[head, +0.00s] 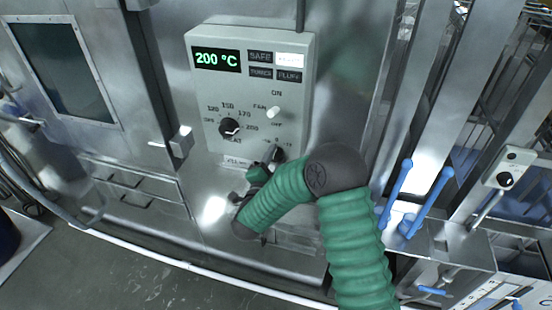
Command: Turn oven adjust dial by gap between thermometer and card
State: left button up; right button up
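The grey oven control box (300,90) is on the metal oven front. Its green display (217,59) reads 200 °C. A black dial (229,127) carries marks from about 120 to 200, and its white pointer is toward the right. A small white card or label (237,161) is at the box's lower edge; its text is too small to read surely. My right gripper (268,163) is at the box's lower right, by small scale marks. It hides most of any dial there. I cannot tell whether its fingers touch or grip it. My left gripper is out of view.
A white fan switch (273,112) sits just above my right gripper. Lit and unlit label panels (290,59) are at the box's top right. A door latch (181,142) sticks out to the left. Blue-handled levers (396,190) and metal posts stand to the right.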

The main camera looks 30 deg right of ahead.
jog(key=shift+w+a+f, duration=0.15)
jog(key=shift+a, duration=0.3)
grip_shut()
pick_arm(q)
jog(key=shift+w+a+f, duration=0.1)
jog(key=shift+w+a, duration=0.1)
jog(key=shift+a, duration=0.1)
pick_arm(e)
jog(key=shift+d, duration=0.1)
jog(key=shift+f, duration=0.1)
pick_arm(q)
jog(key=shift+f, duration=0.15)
pick_arm(e)
jog(key=shift+n, duration=0.3)
jog(key=n+b, duration=0.1)
jog(key=n, duration=0.1)
jog(key=shift+f+n, duration=0.1)
jog(key=shift+n, duration=0.2)
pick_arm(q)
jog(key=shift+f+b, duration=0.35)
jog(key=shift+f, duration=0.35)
pick_arm(e)
jog(key=n, duration=0.4)
jog(key=shift+n, duration=0.4)
